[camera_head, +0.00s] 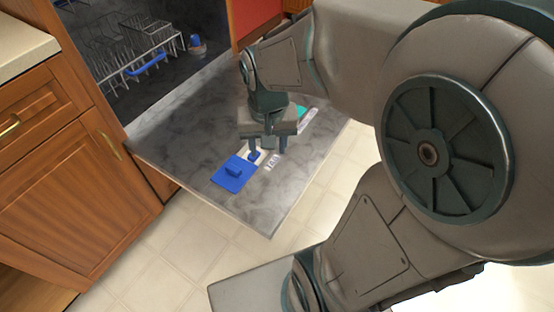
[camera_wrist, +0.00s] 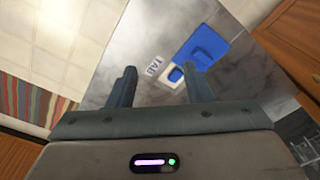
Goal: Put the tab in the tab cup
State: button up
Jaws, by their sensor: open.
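My gripper (camera_head: 268,151) is open over the lowered grey dishwasher door (camera_head: 180,135), its fingers pointing down. In the wrist view its two fingers (camera_wrist: 159,72) stand apart with nothing between them. A small blue piece, seemingly the tab (camera_head: 254,157), lies close to the left finger. In the wrist view the blue piece (camera_wrist: 176,75) sits in a white-edged recess, likely the tab cup, close to the right finger. A flat blue panel with a raised block, seemingly the cup's lid (camera_head: 234,173), lies open beside it. A "TAB" label (camera_wrist: 154,66) is printed alongside.
The dishwasher's lower rack (camera_head: 140,55) stands inside, with a small blue-topped item (camera_head: 195,42) near it. A teal patch (camera_head: 301,111) shows on the door behind my gripper. Wooden cabinets (camera_head: 70,190) border the door on the left. The tiled floor is clear in front.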

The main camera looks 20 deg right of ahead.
jog(key=s+n, duration=0.1)
jog(key=s, duration=0.1)
jog(key=s+n, duration=0.2)
jog(key=s, duration=0.1)
jog(key=shift+s+r, duration=0.2)
jog(key=shift+s, duration=0.15)
jog(key=shift+c, duration=0.4)
dwell(0.3)
